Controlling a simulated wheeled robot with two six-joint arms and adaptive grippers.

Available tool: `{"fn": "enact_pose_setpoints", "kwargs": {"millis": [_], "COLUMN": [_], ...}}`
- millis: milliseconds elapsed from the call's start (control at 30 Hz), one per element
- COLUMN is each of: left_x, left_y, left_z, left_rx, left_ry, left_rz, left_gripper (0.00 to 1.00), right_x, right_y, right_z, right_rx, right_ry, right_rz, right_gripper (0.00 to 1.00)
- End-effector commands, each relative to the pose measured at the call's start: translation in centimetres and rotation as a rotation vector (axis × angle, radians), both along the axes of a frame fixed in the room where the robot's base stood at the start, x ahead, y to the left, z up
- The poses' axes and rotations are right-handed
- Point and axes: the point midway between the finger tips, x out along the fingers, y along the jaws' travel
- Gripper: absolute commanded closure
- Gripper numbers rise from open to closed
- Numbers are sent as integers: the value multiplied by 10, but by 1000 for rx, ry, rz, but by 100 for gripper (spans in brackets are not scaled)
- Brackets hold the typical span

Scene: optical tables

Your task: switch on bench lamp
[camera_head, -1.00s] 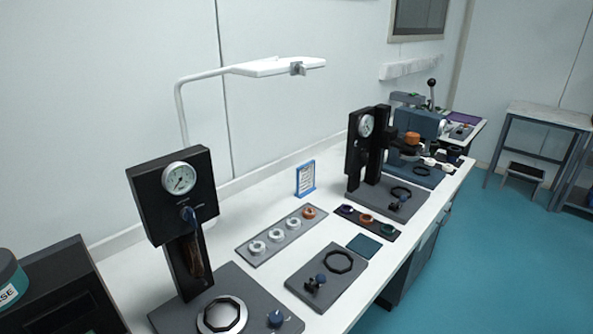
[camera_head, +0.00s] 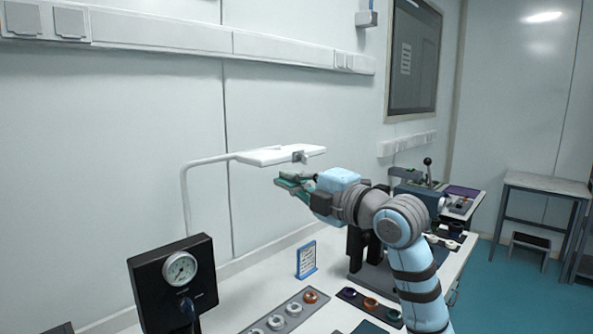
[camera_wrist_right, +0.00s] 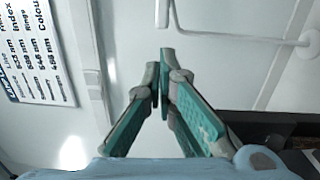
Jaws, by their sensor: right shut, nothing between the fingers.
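The white bench lamp (camera_head: 265,157) stands over the back of the bench, its flat head on a bent white pole. A small grey switch or knob (camera_head: 299,157) sits on the front edge of the lamp head, near its right end. My right gripper (camera_head: 279,180) is shut and empty, a little below the lamp head and left of the knob; I cannot tell its gap in depth. In the right wrist view its green-padded fingers (camera_wrist_right: 161,72) meet at the tips, and a bent white rod, likely the lamp pole (camera_wrist_right: 257,42), shows behind. My left gripper is out of view.
A black gauge stand (camera_head: 172,285) is at the front left. A small blue-framed sign (camera_head: 306,260) and a tray of rings (camera_head: 284,318) are on the bench below. Another black stand (camera_head: 360,245) is partly hidden behind my right arm.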

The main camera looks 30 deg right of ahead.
Motion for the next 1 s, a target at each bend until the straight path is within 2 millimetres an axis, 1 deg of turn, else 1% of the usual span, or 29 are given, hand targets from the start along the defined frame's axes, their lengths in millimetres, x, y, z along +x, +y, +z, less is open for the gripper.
{"fn": "enact_pose_setpoints", "kwargs": {"millis": [33, 100, 133, 433, 567, 667, 767, 1000], "left_x": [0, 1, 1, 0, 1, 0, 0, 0], "left_y": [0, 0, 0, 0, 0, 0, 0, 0], "left_z": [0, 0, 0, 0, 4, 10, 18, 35], "left_rx": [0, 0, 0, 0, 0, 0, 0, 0], "left_ry": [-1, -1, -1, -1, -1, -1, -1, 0], "left_rz": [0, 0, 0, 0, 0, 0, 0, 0], "left_gripper": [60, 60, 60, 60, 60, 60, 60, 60], "right_x": [1, 1, 1, 2, 10, 24, 44, 96], "right_y": [-17, -33, -36, -36, -35, -32, -29, -21], "right_z": [6, 9, 9, 9, 10, 11, 12, 12], "right_rx": [3, 13, 17, 18, 19, 21, 22, 20], "right_ry": [25, 53, 61, 65, 66, 67, 66, 67], "right_rz": [-65, -128, -142, -146, -144, -142, -142, -142], "right_gripper": [100, 100, 100, 100, 100, 100, 100, 100]}}
